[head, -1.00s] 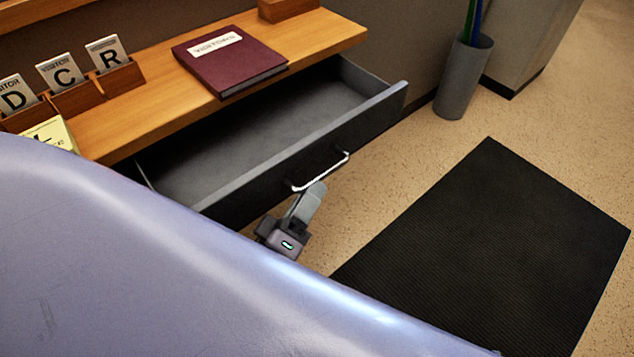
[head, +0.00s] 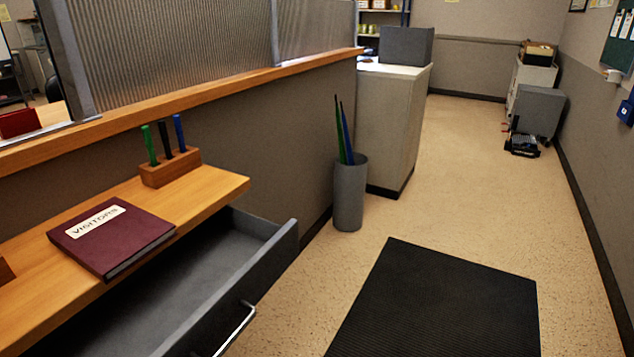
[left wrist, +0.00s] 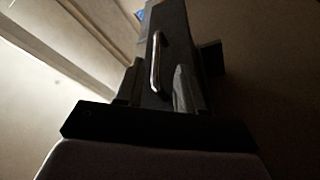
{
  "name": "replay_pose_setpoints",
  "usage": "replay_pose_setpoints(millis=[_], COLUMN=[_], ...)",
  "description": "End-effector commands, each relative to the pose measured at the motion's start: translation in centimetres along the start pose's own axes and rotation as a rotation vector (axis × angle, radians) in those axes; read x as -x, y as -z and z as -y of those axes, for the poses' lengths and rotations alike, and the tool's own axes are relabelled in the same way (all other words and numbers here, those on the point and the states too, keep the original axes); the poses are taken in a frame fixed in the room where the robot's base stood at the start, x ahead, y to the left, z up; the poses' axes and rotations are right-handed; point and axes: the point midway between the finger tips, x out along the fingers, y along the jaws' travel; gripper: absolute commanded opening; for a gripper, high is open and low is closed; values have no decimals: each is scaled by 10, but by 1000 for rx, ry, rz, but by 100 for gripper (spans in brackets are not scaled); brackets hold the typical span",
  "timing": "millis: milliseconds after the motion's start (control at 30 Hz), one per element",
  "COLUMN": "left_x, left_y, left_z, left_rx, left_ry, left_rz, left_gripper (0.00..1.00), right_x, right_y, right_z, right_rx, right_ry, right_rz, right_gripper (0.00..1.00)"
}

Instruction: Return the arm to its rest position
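The open drawer (head: 215,290) juts out from under the wooden counter in the head view and looks empty in the part I see. Its metal handle (head: 236,328) is at the bottom edge. In the left wrist view my left gripper (left wrist: 158,85) has its two fingers spread apart. The drawer handle (left wrist: 156,62) shows in the gap between them, seemingly beyond the fingertips, and no grip on it is visible. Neither arm shows in the head view, and my right gripper is in no view.
A maroon visitors book (head: 112,236) and a pen block (head: 168,168) with pens lie on the counter (head: 215,188). A grey bin (head: 349,195) with long items stands by the partition. A black mat (head: 440,305) lies on the floor.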

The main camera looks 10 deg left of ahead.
Motion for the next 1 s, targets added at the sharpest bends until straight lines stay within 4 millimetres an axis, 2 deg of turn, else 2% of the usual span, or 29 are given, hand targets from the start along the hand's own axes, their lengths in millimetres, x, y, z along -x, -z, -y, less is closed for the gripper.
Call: replay_pose_setpoints(millis=[167, 300, 500, 700, 1000], left_x=[5, 22, 52, 65, 65], left_y=[-15, -26, -27, -25, -25], left_z=[3, 23, 54, 67, 68], left_rx=[-272, -552, -838, -933, -933], left_ry=[77, 160, 256, 293, 293], left_rz=[220, 448, 701, 793, 794], left_gripper=[38, 38, 38, 38, 38], right_x=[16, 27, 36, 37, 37], right_y=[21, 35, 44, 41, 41], right_z=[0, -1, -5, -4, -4], right_rx=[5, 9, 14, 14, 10], right_ry=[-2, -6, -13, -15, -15], right_rz=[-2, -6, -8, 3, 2], right_gripper=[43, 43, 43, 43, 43])
